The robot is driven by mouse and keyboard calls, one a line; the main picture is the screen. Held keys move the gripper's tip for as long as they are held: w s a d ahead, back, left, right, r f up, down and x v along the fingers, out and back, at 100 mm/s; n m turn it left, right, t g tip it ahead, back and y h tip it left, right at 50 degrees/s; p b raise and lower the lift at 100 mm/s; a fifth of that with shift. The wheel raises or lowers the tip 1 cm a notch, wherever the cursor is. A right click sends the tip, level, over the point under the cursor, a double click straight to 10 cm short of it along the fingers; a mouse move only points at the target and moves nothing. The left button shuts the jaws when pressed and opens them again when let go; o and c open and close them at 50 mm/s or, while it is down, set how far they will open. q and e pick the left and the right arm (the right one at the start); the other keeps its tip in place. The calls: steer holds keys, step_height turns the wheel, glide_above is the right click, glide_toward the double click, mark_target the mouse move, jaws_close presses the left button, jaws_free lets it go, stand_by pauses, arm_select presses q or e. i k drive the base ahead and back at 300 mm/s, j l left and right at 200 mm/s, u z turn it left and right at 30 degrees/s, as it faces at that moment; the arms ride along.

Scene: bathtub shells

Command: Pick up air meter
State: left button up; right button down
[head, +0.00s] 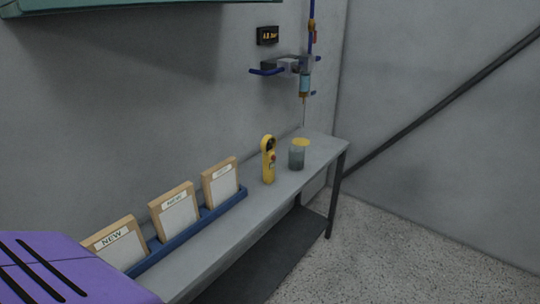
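The air meter (268,160) looks like a yellow handheld device with a dark round top and a small red spot on its front. It stands upright on a narrow grey bench (290,187) against the wall, between the framed panels and a grey cup. Neither of my grippers shows in the head view, and nothing is touching the meter.
Several framed panels (174,212) sit in a blue rack (190,236) to the left. A purple box-like thing (70,268) fills the lower left. Speckled floor at right is clear.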

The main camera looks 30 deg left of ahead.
mark_target(268, 147)
steer(key=i+l+u, duration=0.1)
steer(key=i+u, duration=0.25)
steer(key=i+l+u, duration=0.2)
steer(key=i+u, duration=0.15)
steer(key=i+l+u, duration=0.35)
